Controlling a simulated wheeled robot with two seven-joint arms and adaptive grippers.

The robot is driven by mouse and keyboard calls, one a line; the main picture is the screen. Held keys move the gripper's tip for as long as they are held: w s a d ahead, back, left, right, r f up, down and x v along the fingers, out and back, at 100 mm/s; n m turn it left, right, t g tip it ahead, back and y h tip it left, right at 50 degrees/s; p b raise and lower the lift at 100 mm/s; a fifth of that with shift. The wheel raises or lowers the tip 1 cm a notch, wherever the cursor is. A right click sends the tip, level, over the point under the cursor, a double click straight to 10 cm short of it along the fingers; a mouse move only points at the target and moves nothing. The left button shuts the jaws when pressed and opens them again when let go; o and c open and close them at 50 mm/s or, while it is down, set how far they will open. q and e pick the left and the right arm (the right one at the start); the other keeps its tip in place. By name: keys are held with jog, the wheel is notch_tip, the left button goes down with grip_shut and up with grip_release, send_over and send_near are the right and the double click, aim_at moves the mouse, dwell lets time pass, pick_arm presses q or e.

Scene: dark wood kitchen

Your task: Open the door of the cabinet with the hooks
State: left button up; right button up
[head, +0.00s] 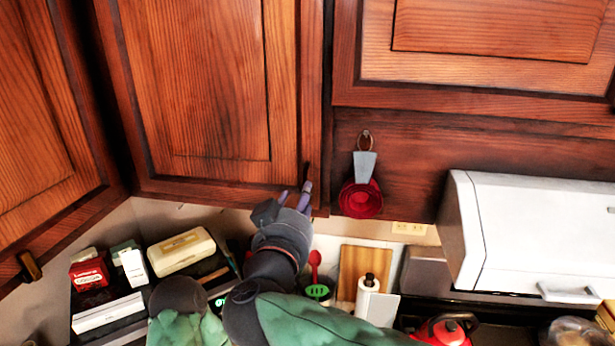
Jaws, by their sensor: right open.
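A reddish-brown wooden cabinet door (215,80) fills the upper middle of the head view and looks shut. A small dark handle (307,171) shows at its lower right corner. My right gripper (295,194) is open just below this corner, its fingertips pointing up close to the handle. I cannot tell whether they touch it. A hook (366,134) on the wooden panel right of this door carries red measuring cups (361,199). My left gripper is not in view.
Another cabinet door with a dark handle (29,266) stands at the left. A white boxy appliance (545,235) is at the right. Below are a cream box (181,251), small cartons, a cutting board (362,268) and a red kettle (446,328).

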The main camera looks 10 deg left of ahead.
aim_at(307, 179)
jog(key=w+p, duration=0.1)
jog(key=w, duration=0.8)
jog(key=shift+f, duration=0.1)
jog(key=shift+c, duration=0.2)
grip_shut()
